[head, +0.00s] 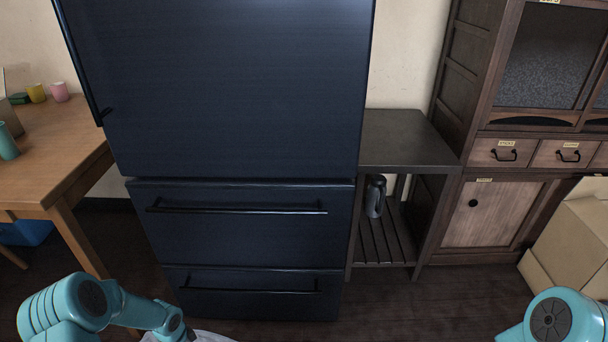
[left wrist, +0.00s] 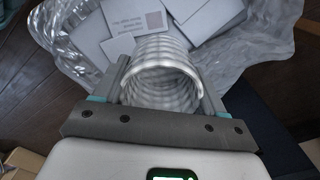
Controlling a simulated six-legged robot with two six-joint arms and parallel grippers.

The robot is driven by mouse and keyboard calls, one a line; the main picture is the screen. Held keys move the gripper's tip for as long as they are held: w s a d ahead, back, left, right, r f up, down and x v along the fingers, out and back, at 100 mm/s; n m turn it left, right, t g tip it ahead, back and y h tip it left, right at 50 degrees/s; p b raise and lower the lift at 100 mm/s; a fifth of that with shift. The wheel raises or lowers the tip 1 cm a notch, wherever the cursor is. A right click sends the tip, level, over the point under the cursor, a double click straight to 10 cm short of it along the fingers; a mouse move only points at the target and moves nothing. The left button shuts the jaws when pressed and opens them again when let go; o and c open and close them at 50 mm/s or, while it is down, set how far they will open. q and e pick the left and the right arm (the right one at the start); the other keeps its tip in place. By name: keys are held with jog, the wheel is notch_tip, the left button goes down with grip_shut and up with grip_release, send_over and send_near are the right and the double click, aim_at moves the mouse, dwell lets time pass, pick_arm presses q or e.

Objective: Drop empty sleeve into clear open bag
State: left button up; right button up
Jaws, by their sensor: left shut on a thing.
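My left gripper (left wrist: 162,75) is shut on the sleeve (left wrist: 158,50), a whitish, ribbed, see-through tube with its round open end toward the camera. It looks empty inside. In the left wrist view the sleeve is over the clear open bag (left wrist: 262,42), whose crinkled plastic rim spreads around it. White papers or cards (left wrist: 130,18) lie in the bag, one with a small printed square. How high the sleeve is above them I cannot tell. In the head view only a pale edge of the bag (head: 208,337) shows at the bottom. My right gripper is out of view.
A dark fridge (head: 230,100) stands ahead. A wooden table (head: 50,150) with cups is at left. A dark side table (head: 405,140) with a flask (head: 375,196) on its lower shelf, a wooden cabinet (head: 495,205) and cardboard boxes (head: 570,245) are at right.

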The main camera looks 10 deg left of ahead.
pick_arm(q)
notch_tip(320, 180, down, 5)
jog(key=shift+r+b, duration=0.15)
jog(key=shift+b, duration=1.05)
jog(key=o, duration=1.1)
jog(key=shift+r, duration=0.2)
notch_tip(320, 180, up, 16)
jog(key=p, duration=0.6)
jog(key=shift+d, duration=0.15)
